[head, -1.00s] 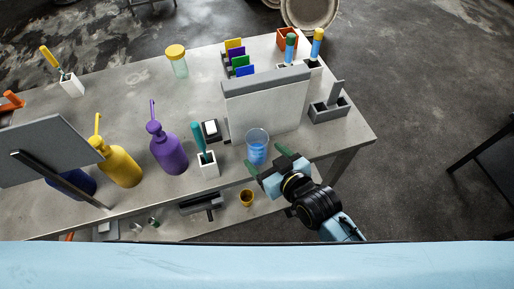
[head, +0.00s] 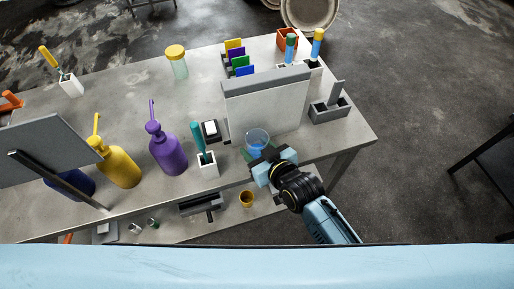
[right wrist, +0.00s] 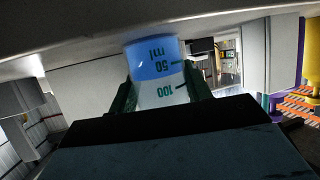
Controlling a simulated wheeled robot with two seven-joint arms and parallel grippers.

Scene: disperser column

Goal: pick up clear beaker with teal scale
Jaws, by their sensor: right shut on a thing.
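The clear beaker (head: 257,137) with blue in its lower part stands at the table's front edge in the head view, just in front of the white and grey panel. In the right wrist view the beaker (right wrist: 158,72) appears upside down, with teal marks reading 50 ml and 100. My right gripper (head: 259,153) is shut on the beaker, with a green finger on each side of it. The gripper hides the beaker's lower front in the head view. My left gripper is not in view.
A white and grey panel (head: 265,108) stands close behind the beaker. A white holder with a teal-handled tool (head: 208,165) and a purple pump bottle (head: 167,152) stand to the left. A grey holder (head: 328,112) is to the right.

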